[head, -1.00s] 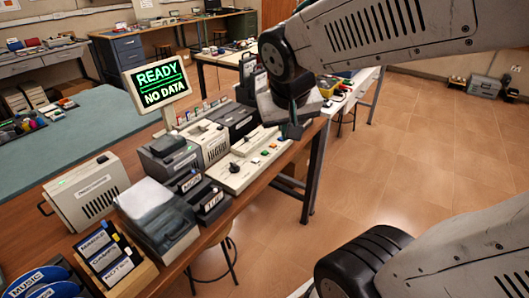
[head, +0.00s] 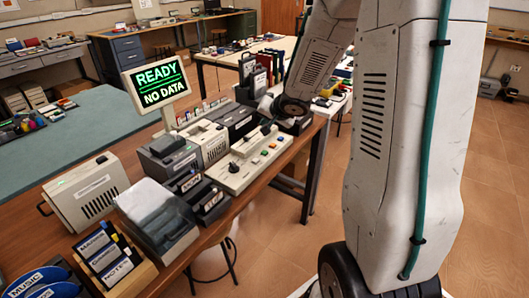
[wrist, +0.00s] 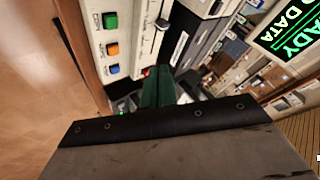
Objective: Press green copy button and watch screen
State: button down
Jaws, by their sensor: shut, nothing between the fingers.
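A green button (wrist: 110,20) sits on a pale control panel in the wrist view, with a small label beside it that seems to read COPY. It also shows as a small spot in the head view (head: 264,153). The screen (head: 156,83) stands upright on a post and reads READY and NO DATA in green and white; part of it shows in the wrist view (wrist: 287,28). My gripper (wrist: 157,85) is shut and empty, its dark green fingers apart from the green button. In the head view my gripper (head: 268,127) is near the panel's far end.
The panel (head: 238,178) also bears an orange button (wrist: 112,48), a blue button (wrist: 113,70), a slider and a dark knob (head: 233,168). Grey machines crowd the wooden bench behind it. A rack of labelled cards (head: 112,262) stands at the near end. Floor (head: 275,228) beside the bench is open.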

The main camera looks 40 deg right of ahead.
aim_at(264, 152)
jog(key=shift+f, duration=0.15)
jog(key=shift+f, duration=4.25)
jog(key=shift+f, duration=0.1)
jog(key=shift+f, duration=0.3)
jog(key=shift+f, duration=0.4)
jog(key=shift+r, duration=0.8)
